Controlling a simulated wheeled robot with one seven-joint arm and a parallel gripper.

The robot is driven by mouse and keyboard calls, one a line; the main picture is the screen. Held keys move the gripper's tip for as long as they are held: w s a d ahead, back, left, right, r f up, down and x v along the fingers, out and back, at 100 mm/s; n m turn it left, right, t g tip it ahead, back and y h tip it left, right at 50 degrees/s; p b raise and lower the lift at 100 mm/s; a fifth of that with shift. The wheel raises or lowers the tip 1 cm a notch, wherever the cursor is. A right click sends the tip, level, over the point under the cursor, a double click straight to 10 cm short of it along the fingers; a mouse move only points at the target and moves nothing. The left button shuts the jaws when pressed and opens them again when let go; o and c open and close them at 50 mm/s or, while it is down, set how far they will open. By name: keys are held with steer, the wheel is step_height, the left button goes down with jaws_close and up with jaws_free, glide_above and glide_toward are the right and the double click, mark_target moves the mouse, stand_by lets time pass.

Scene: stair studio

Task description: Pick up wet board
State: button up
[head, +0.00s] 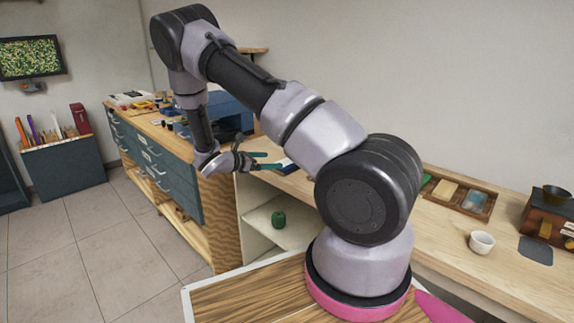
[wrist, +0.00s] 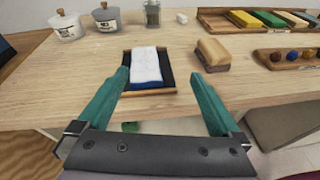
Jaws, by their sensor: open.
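A flat board (wrist: 167,68) with a dark surface and wooden edges lies on the wooden bench top in the wrist view. It looks like the wet board, though I cannot tell wetness. A white and blue folded cloth (wrist: 146,62) lies on its middle. In the head view only a bit of white and blue shows beside my gripper (head: 266,160). In the wrist view my gripper (wrist: 160,76) is open, its two green fingers apart and empty. The fingers point toward the board, which appears between and beyond the tips, apart from them.
A sponge-like block (wrist: 212,54) sits right of the board. Two lidded pots (wrist: 67,27) and a glass jar (wrist: 152,14) stand behind it. Trays with coloured blocks (wrist: 270,18) and balls (wrist: 290,56) are at right. A green object (head: 278,219) stands on the shelf below.

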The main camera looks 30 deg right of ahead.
mark_target(285, 162)
steer(key=w+d+f+n, duration=0.1)
steer(key=f, duration=0.1)
steer(key=w+d+f+n+t, duration=0.1)
steer(key=w+d+f, duration=0.1)
steer(key=shift+d+t+h, duration=0.25)
steer(key=shift+t+h, duration=0.05)
steer(key=shift+w+x, duration=0.2)
steer(key=shift+x, duration=2.85)
steer(key=shift+c, duration=0.3)
steer(key=c, duration=1.3)
